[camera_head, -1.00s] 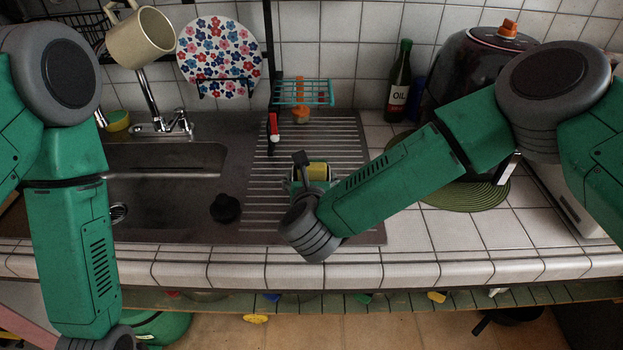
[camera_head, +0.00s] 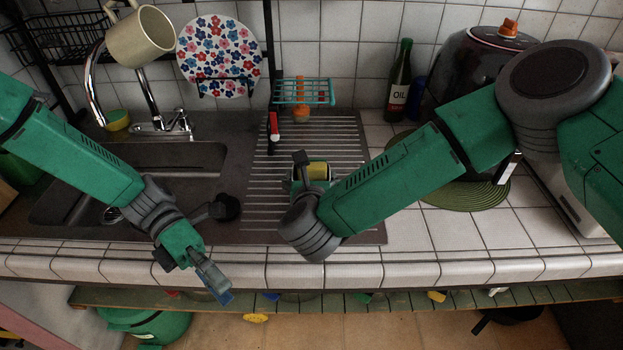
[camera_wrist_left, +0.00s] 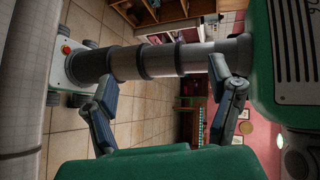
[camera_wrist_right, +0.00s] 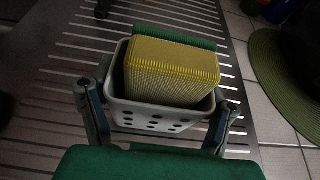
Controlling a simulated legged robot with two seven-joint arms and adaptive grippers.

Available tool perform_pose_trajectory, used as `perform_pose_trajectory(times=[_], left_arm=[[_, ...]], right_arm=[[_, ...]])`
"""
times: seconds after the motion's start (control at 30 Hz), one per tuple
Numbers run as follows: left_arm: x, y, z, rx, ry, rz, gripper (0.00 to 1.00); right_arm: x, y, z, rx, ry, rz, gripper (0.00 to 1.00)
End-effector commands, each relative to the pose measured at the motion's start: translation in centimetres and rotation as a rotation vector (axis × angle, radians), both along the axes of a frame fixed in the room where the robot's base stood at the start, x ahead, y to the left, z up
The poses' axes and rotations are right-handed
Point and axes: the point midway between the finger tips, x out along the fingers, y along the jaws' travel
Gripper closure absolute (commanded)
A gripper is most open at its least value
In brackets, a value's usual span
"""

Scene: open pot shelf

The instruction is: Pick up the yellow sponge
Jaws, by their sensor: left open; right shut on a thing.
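The yellow sponge (camera_wrist_right: 172,72) with a green back stands upright in a white perforated holder (camera_wrist_right: 155,117). In the head view, the sponge (camera_head: 317,171) shows just beyond my right wrist. My right gripper (camera_wrist_right: 158,106) has one finger on each side of the holder and is shut on it; its fingers do not touch the sponge. The holder's lower part is hidden. My left gripper (camera_head: 214,281) is open and empty past the counter's front edge, well left of the sponge. In the left wrist view, its fingers (camera_wrist_left: 163,100) are apart.
The holder is over the ribbed drainboard (camera_head: 262,190), right of the sink (camera_head: 70,205). A yellow-green object (camera_head: 117,120) sits by the faucet (camera_head: 160,127). An oil bottle (camera_head: 400,85) and a green round mat (camera_head: 470,195) are at right. Bare tiles lie at front right.

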Motion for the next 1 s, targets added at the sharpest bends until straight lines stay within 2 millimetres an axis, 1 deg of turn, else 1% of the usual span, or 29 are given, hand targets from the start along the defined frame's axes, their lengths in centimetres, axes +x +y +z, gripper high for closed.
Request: perform_pose_trajectory(times=[0.03, 0.07, 0.1, 0.13, 0.2, 0.27, 0.37, 0.4, 0.47, 0.5, 0.57, 0.6, 0.7, 0.8, 0.9, 0.97, 1.0], left_arm=[[2.4, -0.4, 1.8, -0.042, -0.048, -0.008, 0.24], [3.5, -0.7, 2.6, -0.064, -0.088, -0.029, 0.24], [4.9, -1.0, 3.6, -0.096, -0.162, -0.070, 0.24], [5.9, -1.4, 4.1, -0.119, -0.236, -0.115, 0.24], [7.7, -2.1, 4.8, -0.163, -0.403, -0.230, 0.24], [9.0, -2.7, 5.0, -0.196, -0.542, -0.337, 0.24], [11.6, -4.0, 5.5, -0.257, -0.787, -0.550, 0.24], [12.8, -4.6, 5.9, -0.286, -0.891, -0.654, 0.24], [14.9, -5.7, 6.7, -0.330, -1.046, -0.829, 0.24], [16.2, -6.6, 7.4, -0.361, -1.142, -0.956, 0.24], [18.3, -8.1, 8.8, -0.406, -1.267, -1.156, 0.24], [19.5, -9.1, 9.8, -0.434, -1.333, -1.289, 0.24], [21.9, -11.5, 12.5, -0.488, -1.435, -1.596, 0.24], [23.3, -13.3, 14.6, -0.520, -1.473, -1.813, 0.24], [24.1, -14.4, 15.9, -0.538, -1.483, -1.941, 0.24], [24.3, -14.7, 16.0, -0.545, -1.483, -1.982, 0.24], [24.3, -14.8, 15.7, -0.548, -1.483, -1.996, 0.24]], right_arm=[[0.0, 0.0, 0.1, 0.000, -0.001, 0.000, 0.59], [0.0, 0.0, 0.1, 0.000, -0.001, 0.000, 0.59], [0.0, 0.0, 0.1, 0.001, -0.001, 0.000, 0.59], [0.0, 0.0, 0.1, 0.001, -0.001, 0.000, 0.59], [0.0, -0.1, 0.1, 0.001, -0.001, 0.000, 0.59], [0.0, -0.1, 0.1, 0.001, -0.001, 0.001, 0.59], [0.0, -0.1, 0.1, 0.002, -0.001, -0.001, 0.59], [0.0, -0.1, 0.1, 0.002, -0.001, -0.001, 0.59], [0.0, -0.1, 0.1, 0.001, -0.001, 0.000, 0.59], [0.0, -0.1, 0.1, 0.001, -0.001, 0.000, 0.59], [0.0, -0.1, 0.1, 0.001, -0.001, 0.000, 0.59], [0.0, 0.0, 0.1, 0.001, -0.001, 0.000, 0.59], [-0.1, 0.0, 0.1, 0.000, -0.001, 0.000, 0.59], [0.0, 0.1, 0.1, 0.000, -0.001, 0.000, 0.59], [0.0, 0.1, 0.0, 0.000, -0.001, 0.000, 0.59], [0.0, 0.1, 0.0, -0.001, -0.001, 0.000, 0.59], [0.0, 0.1, 0.0, -0.001, -0.001, 0.000, 0.59]])
